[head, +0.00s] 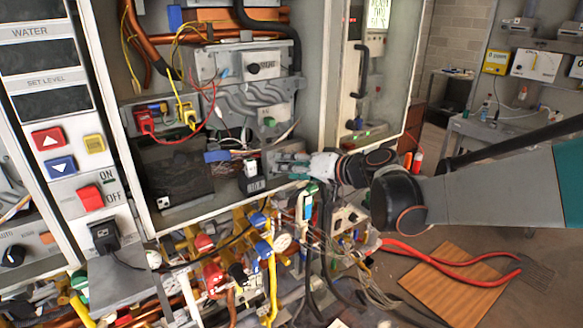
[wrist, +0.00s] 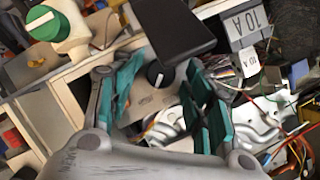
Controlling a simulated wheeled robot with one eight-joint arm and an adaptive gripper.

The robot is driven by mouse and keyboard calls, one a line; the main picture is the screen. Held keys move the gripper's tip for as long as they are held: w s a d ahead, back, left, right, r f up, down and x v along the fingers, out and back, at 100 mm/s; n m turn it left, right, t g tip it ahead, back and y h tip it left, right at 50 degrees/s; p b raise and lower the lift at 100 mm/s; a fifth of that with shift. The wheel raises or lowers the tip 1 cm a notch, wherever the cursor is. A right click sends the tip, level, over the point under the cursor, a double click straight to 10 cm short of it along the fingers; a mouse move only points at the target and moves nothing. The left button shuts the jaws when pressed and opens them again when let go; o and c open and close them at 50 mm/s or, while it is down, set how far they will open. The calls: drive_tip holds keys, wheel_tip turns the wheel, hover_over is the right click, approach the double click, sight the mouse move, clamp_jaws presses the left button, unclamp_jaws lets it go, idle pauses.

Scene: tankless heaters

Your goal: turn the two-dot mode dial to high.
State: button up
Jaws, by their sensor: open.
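In the wrist view a small round black dial (wrist: 155,73) with a pale pointer mark sits on a grey panel (wrist: 148,102) with small lettering. I cannot read its dots or setting, nor tell for certain that it is the two-dot mode dial. My gripper (wrist: 163,88) is open; its teal fingers are on either side of the dial in the picture, with no visible contact. In the head view my gripper (head: 284,165) reaches into the lower part of the open cabinet. The dial in front of it cannot be made out there.
A black block (wrist: 165,32) lies just above the dial in the wrist view, near a green knob (wrist: 45,22) and a "10 A" module (wrist: 246,28). Loose wires (wrist: 290,145) lie at right. Below the cabinet, pipes and valves (head: 215,270) crowd the space.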

drive_tip(key=v, duration=0.7)
drive_tip(key=shift+s+d, duration=0.25)
drive_tip(key=shift+r, duration=0.1)
drive_tip(key=s+d+f+h+b, duration=0.2)
drive_tip(key=s+d+f+h, duration=0.1)
drive_tip(key=s, duration=0.5)
drive_tip(key=s+d+f+m+g+h+b, duration=0.1)
drive_tip(key=s+d+f+h+b, duration=0.1)
drive_tip(key=s+d+f+h, duration=0.2)
drive_tip(key=s+d+f+g+h+b, duration=0.1)
drive_tip(key=s+d+f+h+b, duration=0.2)
drive_tip(key=s+d+f, duration=0.3)
drive_tip(key=s+f, duration=0.4)
drive_tip(key=s, duration=0.4)
drive_tip(key=shift+d+m+h, duration=0.15)
drive_tip(key=shift+m+h, duration=0.25)
